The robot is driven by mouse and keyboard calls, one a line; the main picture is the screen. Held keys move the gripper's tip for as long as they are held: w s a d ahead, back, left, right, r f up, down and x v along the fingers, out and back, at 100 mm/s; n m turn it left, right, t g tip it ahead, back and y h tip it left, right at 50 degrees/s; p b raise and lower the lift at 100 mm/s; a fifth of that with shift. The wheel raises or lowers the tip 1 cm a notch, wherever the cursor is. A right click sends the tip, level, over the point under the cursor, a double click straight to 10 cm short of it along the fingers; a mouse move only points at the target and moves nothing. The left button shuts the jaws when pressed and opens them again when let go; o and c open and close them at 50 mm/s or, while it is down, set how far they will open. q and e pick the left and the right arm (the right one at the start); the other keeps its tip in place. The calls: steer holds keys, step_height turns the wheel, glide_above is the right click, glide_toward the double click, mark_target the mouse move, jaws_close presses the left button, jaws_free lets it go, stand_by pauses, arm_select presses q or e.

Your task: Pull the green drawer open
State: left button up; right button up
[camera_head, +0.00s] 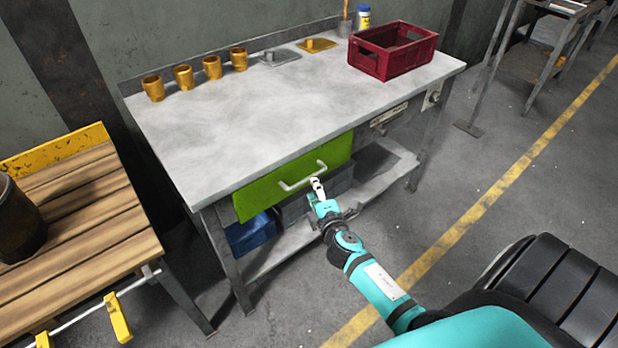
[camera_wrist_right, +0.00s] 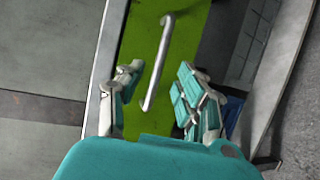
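The green drawer (camera_head: 262,190) is set under the front edge of the grey workbench (camera_head: 240,125), and its front looks flush with the bench. A pale bar handle (camera_head: 302,177) runs across its front. My right gripper (camera_head: 315,190) is just in front of the handle's right part. In the right wrist view the drawer (camera_wrist_right: 140,35) and handle (camera_wrist_right: 157,65) lie ahead, and my right gripper (camera_wrist_right: 160,90) is open, its fingers apart on either side of the handle's near end. I cannot tell how deep the handle sits between them. My left gripper is not in view.
A red crate (camera_head: 393,50), several brass cups (camera_head: 183,77) and a bottle (camera_head: 363,17) stand on the bench. Blue (camera_head: 250,234) and grey bins sit on the lower shelf below the drawer. A wooden slatted table (camera_head: 75,225) stands left. The floor before the bench is clear.

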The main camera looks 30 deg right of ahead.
mark_target(309, 178)
steer(key=x, duration=0.7)
steer(key=shift+a+b, duration=0.1)
steer(key=shift+b, duration=0.25)
jaws_close()
